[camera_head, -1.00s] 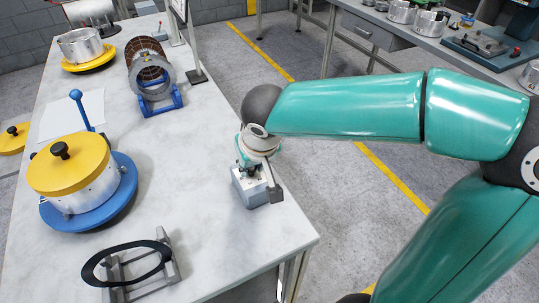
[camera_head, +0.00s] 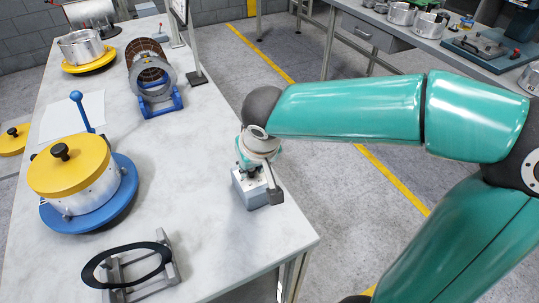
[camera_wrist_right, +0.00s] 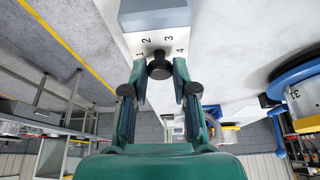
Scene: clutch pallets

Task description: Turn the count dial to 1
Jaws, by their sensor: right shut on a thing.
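The count dial (camera_wrist_right: 159,67) is a black knob on the white face of a small grey box (camera_wrist_right: 155,15), which stands near the table's right edge in the head view (camera_head: 250,192). The printed numbers 1, 2, 3 and 4 run in an arc around the knob in the right wrist view. I cannot make out which number the knob points to. My right gripper (camera_wrist_right: 159,72) is shut on the knob, one finger on each side. In the head view, my right gripper (camera_head: 252,168) is over the box and its wrist hides the dial. My left gripper is out of view.
A pot with a yellow lid (camera_head: 70,168) sits on a blue round base (camera_head: 123,200) at the left. A black ring (camera_head: 105,262) rests on a metal stand in front. A cylinder on a blue cradle (camera_head: 162,107) stands further back. The table between them and the box is clear.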

